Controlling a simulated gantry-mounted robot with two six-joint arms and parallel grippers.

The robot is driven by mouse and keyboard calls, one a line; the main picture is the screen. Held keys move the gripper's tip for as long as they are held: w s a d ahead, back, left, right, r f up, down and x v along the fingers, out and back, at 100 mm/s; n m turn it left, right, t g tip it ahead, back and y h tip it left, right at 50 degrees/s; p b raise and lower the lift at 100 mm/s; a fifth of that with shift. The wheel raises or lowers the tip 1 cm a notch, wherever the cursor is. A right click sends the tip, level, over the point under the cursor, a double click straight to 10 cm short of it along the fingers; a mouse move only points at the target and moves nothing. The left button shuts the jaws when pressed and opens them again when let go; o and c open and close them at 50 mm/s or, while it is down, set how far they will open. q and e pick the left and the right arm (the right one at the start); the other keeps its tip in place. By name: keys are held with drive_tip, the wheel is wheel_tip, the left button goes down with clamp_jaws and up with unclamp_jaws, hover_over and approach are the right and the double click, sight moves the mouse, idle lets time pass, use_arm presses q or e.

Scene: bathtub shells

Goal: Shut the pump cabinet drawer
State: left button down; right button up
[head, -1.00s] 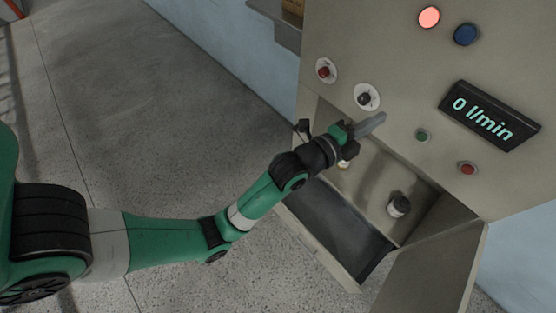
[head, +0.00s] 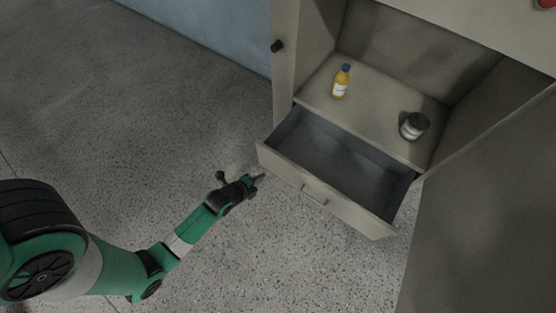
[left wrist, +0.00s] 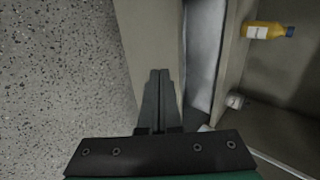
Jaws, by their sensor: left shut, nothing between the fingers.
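The pump cabinet drawer (head: 318,193) is pulled out and empty inside. Its front panel has a bar handle (head: 314,195) in the middle. My left gripper (head: 258,178) is shut and empty, beside the left end of the drawer front in the head view. In the left wrist view the shut fingers (left wrist: 158,88) lie over the beige drawer front (left wrist: 150,40), with the grey drawer inside (left wrist: 205,50) to the right. I cannot tell whether the fingers touch the panel. My right gripper is not in view.
On the shelf above the drawer stand a yellow bottle with a blue cap (head: 340,84) and a dark-lidded jar (head: 414,126). The cabinet door (head: 480,220) hangs open at the right. The speckled floor (head: 140,110) at the left is clear.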

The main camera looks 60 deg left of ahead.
sight(283, 161)
use_arm(q)
drive_tip(key=b+x, duration=0.2)
drive_tip(key=x, duration=0.2)
drive_tip(key=w+r+b+x, duration=0.1)
drive_tip(key=b+x, duration=0.2)
drive_tip(key=x, duration=0.1)
drive_tip(key=r+b+x, duration=0.1)
drive_tip(key=b+x, duration=0.2)
drive_tip(key=x, duration=0.1)
drive_tip(key=shift+w+a+f, duration=0.25)
drive_tip(key=shift+w+a, duration=0.25)
drive_tip(key=shift+w, duration=0.1)
